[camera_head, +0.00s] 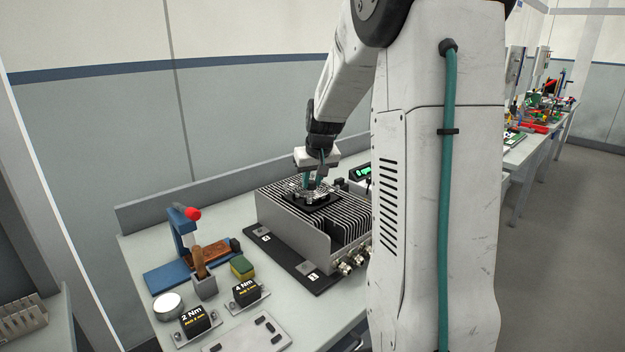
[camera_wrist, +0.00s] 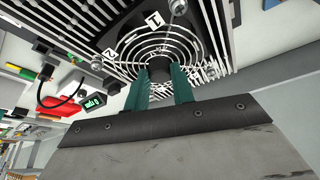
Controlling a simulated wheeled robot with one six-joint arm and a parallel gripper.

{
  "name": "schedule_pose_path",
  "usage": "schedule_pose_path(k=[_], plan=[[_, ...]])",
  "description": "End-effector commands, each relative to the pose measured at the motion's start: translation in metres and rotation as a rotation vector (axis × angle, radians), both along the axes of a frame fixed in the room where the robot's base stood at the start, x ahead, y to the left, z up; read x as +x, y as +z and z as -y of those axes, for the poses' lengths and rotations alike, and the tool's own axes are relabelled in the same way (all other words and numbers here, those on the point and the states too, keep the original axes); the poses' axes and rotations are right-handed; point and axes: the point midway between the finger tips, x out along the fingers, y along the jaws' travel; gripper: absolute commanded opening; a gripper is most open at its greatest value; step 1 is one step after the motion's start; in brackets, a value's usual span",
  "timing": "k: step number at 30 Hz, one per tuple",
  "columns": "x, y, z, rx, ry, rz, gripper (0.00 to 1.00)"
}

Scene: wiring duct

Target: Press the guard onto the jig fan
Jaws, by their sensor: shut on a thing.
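The guard (camera_wrist: 186,42) is a round grille of pale wire rings in the wrist view. My gripper (camera_wrist: 161,82) has its two teal fingers shut on the dark knob (camera_wrist: 160,69) at the guard's middle. The jig fan (camera_head: 326,205) is a dark square unit on top of a finned metal housing (camera_head: 292,232). My gripper (camera_head: 312,184) points down just over it in the head view. The guard lies over or against the fan; I cannot tell whether it touches all round. White tags "1" (camera_wrist: 153,19) and "2" (camera_wrist: 109,54) show at its corners.
Left of the housing are a blue stand with a red knob (camera_head: 182,235), a sponge (camera_head: 242,267), and black blocks marked 2 Nm (camera_head: 195,320) and 4 Nm (camera_head: 246,291). A small device with a green display (camera_head: 361,172) stands behind the housing. Metal connectors (camera_head: 352,262) protrude at its front.

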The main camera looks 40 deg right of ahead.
Motion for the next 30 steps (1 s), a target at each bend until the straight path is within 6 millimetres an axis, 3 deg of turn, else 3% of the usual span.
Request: schedule_pose_path(k=[27, 28, 30], plan=[[0.0, -0.021, 0.0, 0.0, 0.0, 0.0, 0.0], [0.0, -0.021, 0.0, 0.0, 0.0, 0.0, 0.27], [0.0, -0.021, 0.0, 0.0, 0.0, 0.0, 0.47]])
